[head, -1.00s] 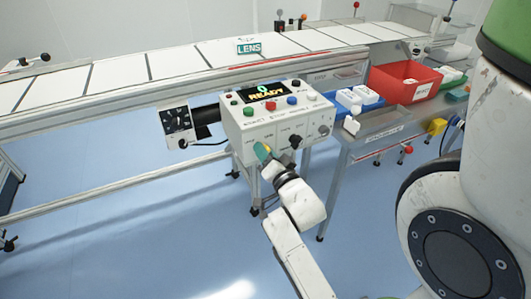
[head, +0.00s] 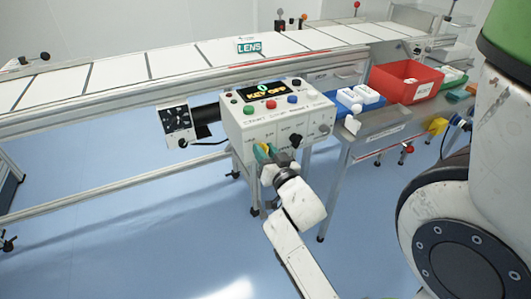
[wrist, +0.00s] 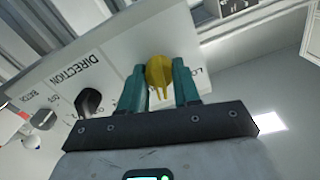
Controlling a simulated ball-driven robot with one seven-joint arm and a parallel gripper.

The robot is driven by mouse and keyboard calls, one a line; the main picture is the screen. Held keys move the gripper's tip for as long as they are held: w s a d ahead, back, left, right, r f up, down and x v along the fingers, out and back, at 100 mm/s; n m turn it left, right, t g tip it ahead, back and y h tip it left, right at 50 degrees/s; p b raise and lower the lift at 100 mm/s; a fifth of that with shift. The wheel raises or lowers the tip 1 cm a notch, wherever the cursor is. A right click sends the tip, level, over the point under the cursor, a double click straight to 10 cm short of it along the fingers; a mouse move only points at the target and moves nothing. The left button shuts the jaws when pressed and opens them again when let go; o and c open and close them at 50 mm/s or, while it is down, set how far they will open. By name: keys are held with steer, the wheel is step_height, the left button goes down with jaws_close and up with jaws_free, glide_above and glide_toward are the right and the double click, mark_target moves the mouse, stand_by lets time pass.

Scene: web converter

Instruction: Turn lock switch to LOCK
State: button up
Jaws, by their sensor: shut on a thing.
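The lock switch is a yellow knob (wrist: 160,70) on the pale front of the control box (head: 280,127). A partly covered label beginning "LO" is beside it in the wrist view. My gripper (wrist: 161,77) has its two teal fingers around the knob, one on each side, and is shut on it. In the head view my gripper (head: 264,154) is at the lower left of the box front, where the fingers mostly cover the knob. The box's display (head: 265,90) reads "KEY OFF".
A black DIRECTION knob (wrist: 89,102) is close beside my gripper. Coloured push buttons (head: 271,103) are on the box top. The conveyor (head: 175,65) runs behind. A red bin (head: 405,82) and a metal side table (head: 375,135) are to the right. Open blue floor lies at left.

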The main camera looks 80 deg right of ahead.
steer(key=n, duration=0.6)
steer(key=shift+w+a, duration=0.1)
steer(key=n, duration=0.5)
steer(key=shift+n+b, duration=0.3)
stand_by(0.3)
steer(key=o, duration=1)
steer(key=shift+o, duration=0.2)
steer(key=b+v, duration=0.2)
steer(key=v, duration=0.9)
steer(key=shift+w, duration=0.15)
